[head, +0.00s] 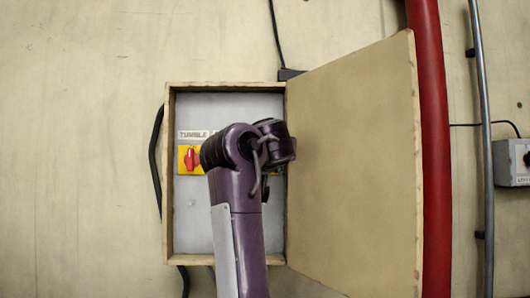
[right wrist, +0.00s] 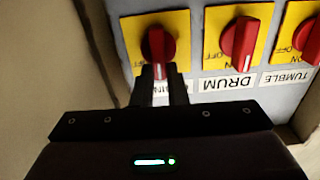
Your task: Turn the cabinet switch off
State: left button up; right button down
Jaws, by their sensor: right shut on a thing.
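The open wall cabinet (head: 193,225) shows in the head view. Inside it, a red switch knob on a yellow plate (head: 191,160) sits under a "TUMBLE" label. In the right wrist view, which looks upside down, a row of red knobs shows: the left knob (right wrist: 158,44), the "DRUM" knob (right wrist: 245,42) and the "TUMBLE" knob (right wrist: 311,42). My right gripper (right wrist: 163,72) is shut on the lower end of the left knob, whose label is mostly hidden by the fingers. In the head view my right arm hides the gripper and most of the switches. My left gripper is not in view.
The cabinet door (head: 350,160) stands open to the right of my arm. A red pipe (head: 432,150) and a grey conduit (head: 482,130) run down the wall beyond it. A grey box (head: 508,163) is at the far right. The wall on the left is clear.

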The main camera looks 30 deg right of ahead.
jog(key=shift+m, duration=0.3)
jog(key=shift+s+d+f+m+b, duration=0.15)
jog(key=shift+d+f+m+b, duration=0.2)
jog(key=shift+m, duration=2.45)
jog(key=shift+s+d+f+m+b, duration=0.2)
jog(key=shift+f+m+b, duration=0.15)
jog(key=shift+m, duration=2.45)
jog(key=shift+s+d+f+m+b, duration=0.15)
jog(key=shift+d+f+m+b, duration=0.2)
jog(key=shift+m, duration=2.75)
jog(key=c, duration=1.4)
grip_release()
jog(key=shift+c, duration=0.2)
jog(key=shift+s+a, duration=0.1)
jog(key=b+v, duration=0.4)
jog(key=v, duration=0.3)
jog(key=shift+s+a, duration=0.2)
jog(key=shift+s, duration=0.15)
